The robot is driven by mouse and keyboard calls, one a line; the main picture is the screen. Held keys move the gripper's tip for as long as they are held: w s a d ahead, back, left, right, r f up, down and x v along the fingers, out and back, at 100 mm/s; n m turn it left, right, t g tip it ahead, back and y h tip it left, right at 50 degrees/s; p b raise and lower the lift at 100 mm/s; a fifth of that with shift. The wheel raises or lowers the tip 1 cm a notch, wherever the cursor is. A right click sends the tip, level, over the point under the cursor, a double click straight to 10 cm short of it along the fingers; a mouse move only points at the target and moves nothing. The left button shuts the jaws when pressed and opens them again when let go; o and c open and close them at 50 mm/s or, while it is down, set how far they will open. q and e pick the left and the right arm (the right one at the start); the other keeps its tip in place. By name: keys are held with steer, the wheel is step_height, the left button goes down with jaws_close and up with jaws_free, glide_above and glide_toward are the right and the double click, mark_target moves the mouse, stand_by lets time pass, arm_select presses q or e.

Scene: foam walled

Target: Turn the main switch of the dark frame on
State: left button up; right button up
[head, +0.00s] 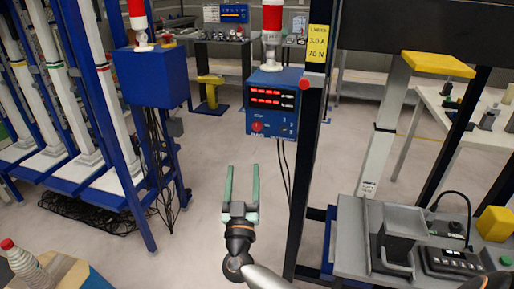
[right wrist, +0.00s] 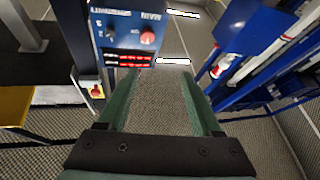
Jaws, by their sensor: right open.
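The dark frame (head: 309,170) is a black upright post right of centre in the head view. A blue control box (head: 286,122) with two rows of red digits is mounted beside it. The main switch (head: 257,127) is a round red knob at the box's lower left. In the right wrist view the box appears upside down, with the red knob (right wrist: 147,37) beside the word MAIN. I cannot tell its setting. My right gripper (head: 241,170) is open and empty, with green fingers, below and left of the box and apart from it. My left gripper is not in view.
A red-and-white signal lamp (head: 271,35) stands on the box. Another blue box (head: 152,77) is on the blue frame at left. Black cables hang below both boxes. A grey bench with a fixture (head: 398,240) stands at right. Open floor lies between the frames.

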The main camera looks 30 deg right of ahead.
mark_target(257, 128)
steer(key=w+d+r+g, duration=0.1)
steer(key=w+d, duration=0.2)
steer(key=w+d+r+m+h+b, duration=0.1)
steer(key=w+d+r, duration=0.1)
steer(key=w+d, duration=0.1)
steer(key=w+d+r+g+h, duration=0.1)
steer(key=w+d, duration=0.2)
steer(key=d, duration=0.1)
steer(key=shift+w+r+m+g+b, duration=0.25)
steer(key=shift+r+m+g+b, duration=0.05)
steer(key=shift+a, duration=0.1)
steer(key=shift+c, duration=0.2)
jaws_close()
